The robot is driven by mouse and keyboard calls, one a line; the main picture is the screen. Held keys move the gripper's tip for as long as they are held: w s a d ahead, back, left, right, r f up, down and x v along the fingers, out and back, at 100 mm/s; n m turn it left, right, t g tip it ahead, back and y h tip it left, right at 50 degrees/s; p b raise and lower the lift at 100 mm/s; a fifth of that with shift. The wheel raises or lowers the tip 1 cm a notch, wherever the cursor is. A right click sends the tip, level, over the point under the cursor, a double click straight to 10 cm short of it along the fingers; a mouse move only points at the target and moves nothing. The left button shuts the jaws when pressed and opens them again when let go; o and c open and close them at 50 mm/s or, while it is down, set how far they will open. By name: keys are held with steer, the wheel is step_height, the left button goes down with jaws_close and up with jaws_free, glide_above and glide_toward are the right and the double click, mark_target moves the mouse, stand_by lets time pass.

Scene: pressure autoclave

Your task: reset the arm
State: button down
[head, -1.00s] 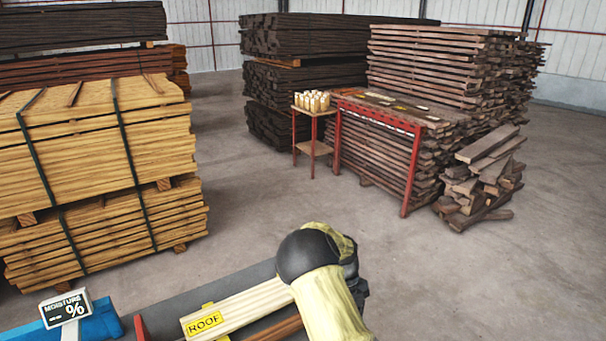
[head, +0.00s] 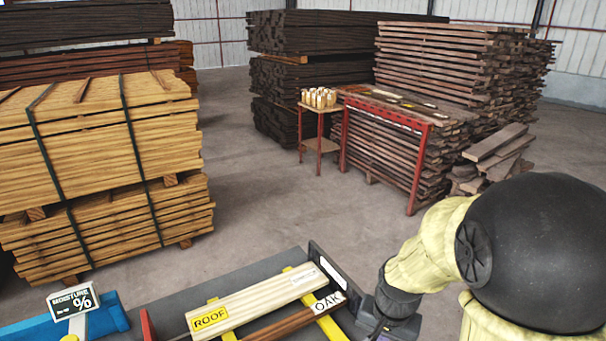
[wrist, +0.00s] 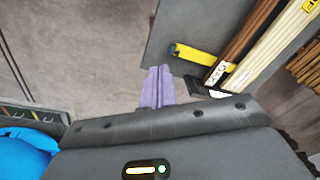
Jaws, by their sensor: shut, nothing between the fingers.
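My gripper (wrist: 159,80) shows in the wrist view as two purple fingers side by side, shut and empty, over bare concrete floor. They are apart from the grey tray (wrist: 178,22) beyond them to the right. In the head view my arm, in a yellow sleeve with a large black joint, fills the lower right, and its wrist hangs just right of the tray's end. The fingers are mostly cut off by the bottom edge there.
The grey tray holds a pale board (head: 255,303) tagged ROOF and a brown board (head: 283,328) tagged OAK. A moisture sign (head: 73,301) stands left by a blue thing (head: 112,312). A red table (head: 384,112) and timber stacks stand beyond open floor.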

steer(key=s+n, duration=0.1)
steer(key=s+r+n+t, duration=0.1)
steer(key=n, duration=0.1)
steer(key=s+n, duration=0.1)
steer(key=n, duration=0.1)
steer(key=shift+s+a+r, duration=0.2)
steer(key=shift+s+r, duration=0.1)
steer(key=shift+s, duration=0.1)
steer(key=shift+d, duration=0.1)
steer(key=c, duration=1.3)
jaws_free()
steer(key=shift+s, duration=0.1)
steer(key=shift+c, duration=0.5)
steer(key=shift+s, duration=0.1)
